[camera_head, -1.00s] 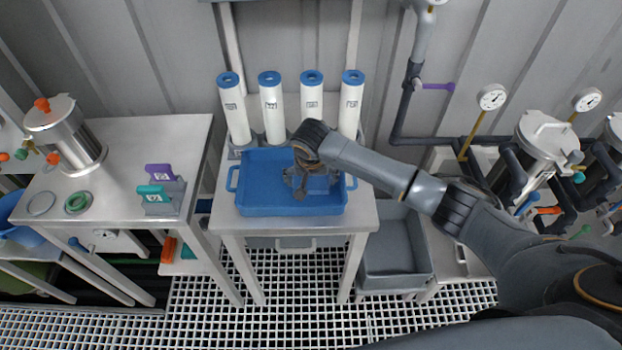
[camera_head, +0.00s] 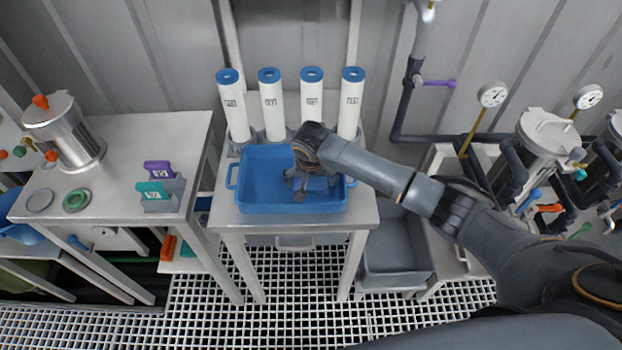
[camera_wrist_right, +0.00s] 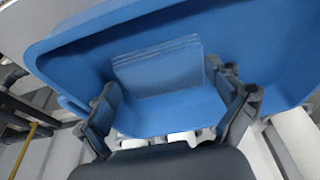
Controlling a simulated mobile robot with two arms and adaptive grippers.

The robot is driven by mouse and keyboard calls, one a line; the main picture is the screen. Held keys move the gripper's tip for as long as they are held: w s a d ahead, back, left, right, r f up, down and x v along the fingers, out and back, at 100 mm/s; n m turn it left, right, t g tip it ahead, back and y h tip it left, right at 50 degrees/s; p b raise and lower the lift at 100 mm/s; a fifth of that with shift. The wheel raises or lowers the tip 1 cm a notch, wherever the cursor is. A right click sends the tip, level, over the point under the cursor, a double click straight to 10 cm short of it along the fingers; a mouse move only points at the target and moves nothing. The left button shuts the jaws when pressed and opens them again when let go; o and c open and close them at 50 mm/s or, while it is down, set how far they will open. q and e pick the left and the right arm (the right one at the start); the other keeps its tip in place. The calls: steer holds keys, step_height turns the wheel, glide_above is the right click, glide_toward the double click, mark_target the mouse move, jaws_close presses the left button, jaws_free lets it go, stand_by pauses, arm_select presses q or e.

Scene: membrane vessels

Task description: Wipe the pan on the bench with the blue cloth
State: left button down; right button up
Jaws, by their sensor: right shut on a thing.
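The blue pan (camera_head: 262,205) stands on the small metal bench (camera_head: 365,212), with handles at its sides. My right gripper (camera_head: 308,190) reaches down inside the right half of the pan. The cloth is a flat, slightly paler square against the pan (camera_wrist_right: 70,62). Whether it touches the pan floor is hard to tell. In the head view, my gripper and the shadow mostly hide the cloth. My left gripper is not in view.
Several white blue-capped cylinders (camera_head: 272,105) stand in a rack behind the pan. A grey bin (camera_head: 392,255) is right of the bench. A left table (camera_head: 120,145) holds a steel vessel (camera_head: 68,130) and purple and teal tags. Pipes and gauges are at right.

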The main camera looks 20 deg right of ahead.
mark_target(298, 183)
steer(key=shift+f, duration=0.2)
steer(key=shift+w+a+r, duration=0.1)
steer(key=shift+w+a, duration=0.15)
steer(key=shift+a, duration=0.6)
steer(key=shift+w+a, duration=0.25)
steer(key=shift+a, duration=0.65)
steer(key=shift+p, duration=0.65)
steer(key=shift+s+d+p, duration=0.25)
steer(key=shift+d+p, duration=0.35)
steer(key=shift+d, duration=0.1)
steer(key=shift+s+d+p, duration=0.25)
steer(key=shift+d+p, duration=0.3)
steer(key=shift+d, duration=0.1)
steer(key=shift+s+d+f, duration=0.1)
steer(key=shift+d+f, duration=0.15)
steer(key=shift+d, duration=0.1)
steer(key=shift+s+d+f, duration=0.1)
steer(key=shift+f, duration=0.1)
